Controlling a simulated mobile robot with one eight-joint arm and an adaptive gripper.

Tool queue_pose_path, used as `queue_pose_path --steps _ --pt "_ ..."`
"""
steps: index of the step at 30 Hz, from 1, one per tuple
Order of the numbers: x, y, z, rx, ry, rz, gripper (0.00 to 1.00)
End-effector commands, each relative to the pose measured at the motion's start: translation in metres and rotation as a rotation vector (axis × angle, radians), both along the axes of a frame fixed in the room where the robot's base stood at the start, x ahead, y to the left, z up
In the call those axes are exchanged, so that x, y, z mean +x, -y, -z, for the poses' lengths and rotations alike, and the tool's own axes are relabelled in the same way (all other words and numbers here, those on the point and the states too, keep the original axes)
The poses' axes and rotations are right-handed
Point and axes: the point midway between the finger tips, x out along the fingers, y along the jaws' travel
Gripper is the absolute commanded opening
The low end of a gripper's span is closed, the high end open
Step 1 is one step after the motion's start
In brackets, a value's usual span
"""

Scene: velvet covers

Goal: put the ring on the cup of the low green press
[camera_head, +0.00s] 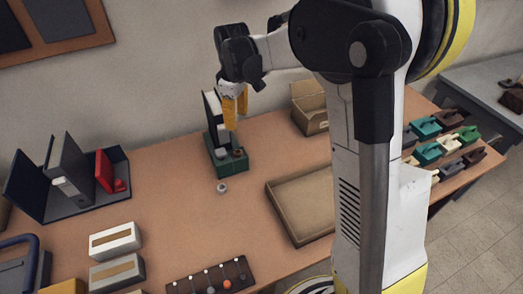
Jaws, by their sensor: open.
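The low green press (226,166) stands on the brown table towards the back wall. Its base is dark green, with a small dark round part, apparently the cup (238,152), on its right side. A small pale grey ring (222,188) lies on the table just in front of the press, apart from it. My gripper (236,118) has yellow fingers that point down above the press. It is open, with nothing visible in it. The fingers hide part of the press's back, and I cannot tell how far above it they are.
A shallow brown tray (272,196) lies right of the ring, with an open cardboard box (307,112) behind it. A dark rack (210,274) with several knobs is at the front. A dark holder (75,207) stands left. Table between holder and ring is clear.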

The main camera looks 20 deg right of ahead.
Motion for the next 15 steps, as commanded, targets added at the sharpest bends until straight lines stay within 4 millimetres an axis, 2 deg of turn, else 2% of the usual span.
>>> queue_pose_path --steps 1,3,6,10,15 --pt "-0.017 0.000 -0.018 0.004 0.029 0.041 0.48" --pt "-0.040 0.000 -0.039 0.014 0.078 0.110 0.48" --pt "-0.074 0.000 -0.063 0.034 0.148 0.209 0.48" --pt "-0.120 0.000 -0.084 0.070 0.236 0.336 0.48" --pt "-0.181 0.000 -0.092 0.134 0.347 0.497 0.48"
